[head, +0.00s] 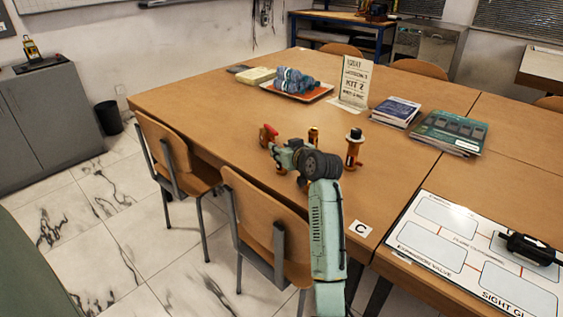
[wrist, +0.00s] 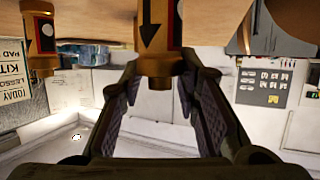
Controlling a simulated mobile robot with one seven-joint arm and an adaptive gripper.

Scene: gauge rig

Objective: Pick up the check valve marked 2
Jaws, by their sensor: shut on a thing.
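Several small brass valves stand on the wooden table in the head view. One has a red part (head: 268,134), one is plain brass (head: 313,134), and one has a black top (head: 353,148). My gripper (head: 277,150) is at the red-topped one and partly covers it. A second brass valve (wrist: 40,62) stands apart at the left there. I cannot read a number 2 on any valve. I cannot tell whether the held valve touches the table.
The table (head: 210,110) holds an orange tray (head: 312,96) with a blue bundle, a lesson sign (head: 355,82), books (head: 396,112) and a green binder (head: 448,133). A white board (head: 440,240) lies at the right. Chairs (head: 265,220) stand along the near edge.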

